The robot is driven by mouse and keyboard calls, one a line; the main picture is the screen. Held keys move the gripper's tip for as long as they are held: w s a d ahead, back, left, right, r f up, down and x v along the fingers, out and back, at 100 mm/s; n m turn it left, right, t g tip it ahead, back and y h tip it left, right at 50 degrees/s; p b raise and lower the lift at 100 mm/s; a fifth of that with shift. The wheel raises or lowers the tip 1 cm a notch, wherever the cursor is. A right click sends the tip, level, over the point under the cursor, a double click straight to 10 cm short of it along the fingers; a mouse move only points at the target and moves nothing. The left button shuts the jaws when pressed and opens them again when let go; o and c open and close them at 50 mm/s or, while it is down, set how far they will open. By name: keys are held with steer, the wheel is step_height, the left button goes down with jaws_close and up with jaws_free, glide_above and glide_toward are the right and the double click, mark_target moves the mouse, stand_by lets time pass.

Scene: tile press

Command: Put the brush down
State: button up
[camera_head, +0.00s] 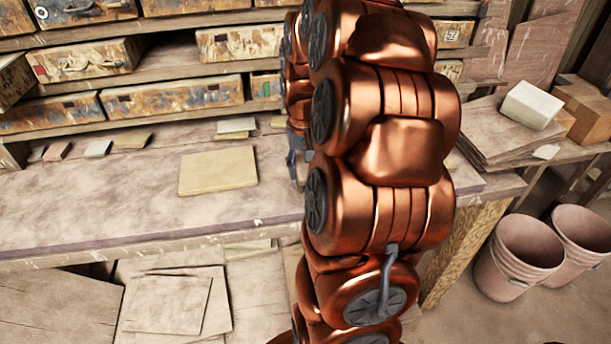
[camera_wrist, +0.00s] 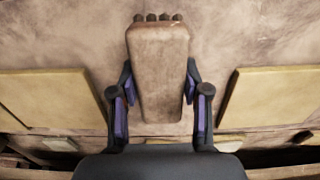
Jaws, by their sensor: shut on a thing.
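The brush (camera_wrist: 158,60) is a worn, pale brown block with several dark, rounded tufts at its far end. In the wrist view it stands upright in the picture, between the two fingers of my gripper (camera_wrist: 160,85), which are shut on its sides. Below the brush lies the dusty workbench top (camera_wrist: 250,35); I cannot tell whether the brush touches it. In the head view my copper arm hides the brush, and only a small grey-blue part of my gripper (camera_head: 294,168) shows at the arm's left edge, over the workbench (camera_head: 110,200).
A yellowish flat tile (camera_head: 218,170) lies left of my arm. Small tile pieces (camera_head: 98,149) lie along the back, below shelves of drawers (camera_head: 170,98). The wrist view shows yellowish slabs left (camera_wrist: 50,95) and right (camera_wrist: 272,95). Pink buckets (camera_head: 515,255) stand at right.

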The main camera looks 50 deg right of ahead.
mark_target(304, 164)
steer(key=shift+f+p, duration=0.5)
steer(key=shift+f, duration=1.25)
steer(key=shift+f, duration=0.2)
steer(key=o, duration=1)
steer(key=shift+r, duration=0.1)
step_height(304, 164, up, 12)
steer(key=shift+a+r+b, duration=0.1)
steer(key=shift+r+b, duration=0.05)
steer(key=shift+b, duration=0.9)
